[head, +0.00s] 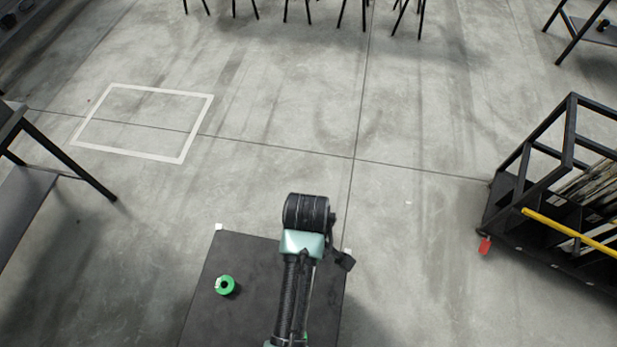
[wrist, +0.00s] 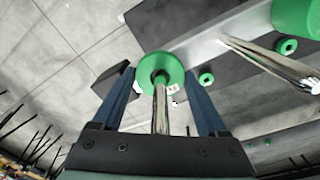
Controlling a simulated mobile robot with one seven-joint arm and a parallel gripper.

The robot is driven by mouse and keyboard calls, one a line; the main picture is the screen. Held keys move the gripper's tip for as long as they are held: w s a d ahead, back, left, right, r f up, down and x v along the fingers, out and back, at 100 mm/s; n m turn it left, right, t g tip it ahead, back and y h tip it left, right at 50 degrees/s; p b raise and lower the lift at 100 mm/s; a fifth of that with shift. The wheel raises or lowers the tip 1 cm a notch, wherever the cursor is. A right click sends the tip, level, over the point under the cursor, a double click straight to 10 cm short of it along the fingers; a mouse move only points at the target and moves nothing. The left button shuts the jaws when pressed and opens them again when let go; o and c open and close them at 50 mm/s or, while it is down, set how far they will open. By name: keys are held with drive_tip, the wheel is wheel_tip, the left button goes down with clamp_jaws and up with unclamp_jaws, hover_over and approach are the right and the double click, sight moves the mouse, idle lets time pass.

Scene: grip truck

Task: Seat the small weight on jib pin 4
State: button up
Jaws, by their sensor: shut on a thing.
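In the wrist view, my gripper (wrist: 160,72) has its two blue fingers on either side of a small green round weight (wrist: 147,68) and is shut on it. A shiny metal pin (wrist: 161,112) runs from the weight's central hole toward the palm, between the fingers. I cannot tell how far the weight sits along this pin. A small white tag with dark marks (wrist: 173,90) shows by the weight's lower right edge; I cannot read it for sure. The gripper's tips are hidden behind my arm in the head view.
In the wrist view, a second metal pin (wrist: 268,62), a larger green piece (wrist: 298,14) and small green rings (wrist: 206,79) lie to the right. In the head view, a green ring (head: 227,278) sits on a dark platform (head: 208,318). A black cart (head: 571,130) stands right; floor between is open.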

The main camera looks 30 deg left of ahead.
drive_tip(key=shift+f, duration=0.15)
drive_tip(key=o, duration=0.9)
drive_tip(key=shift+c, duration=0.2)
drive_tip(key=r, duration=0.4)
drive_tip(key=r+p, duration=0.1)
drive_tip(key=r, duration=0.6)
drive_tip(key=shift+s+d+r, duration=0.1)
drive_tip(key=shift+s+r, duration=0.2)
drive_tip(key=shift+s, duration=0.05)
drive_tip(key=shift+r+p, duration=0.7)
drive_tip(key=shift+p, duration=0.25)
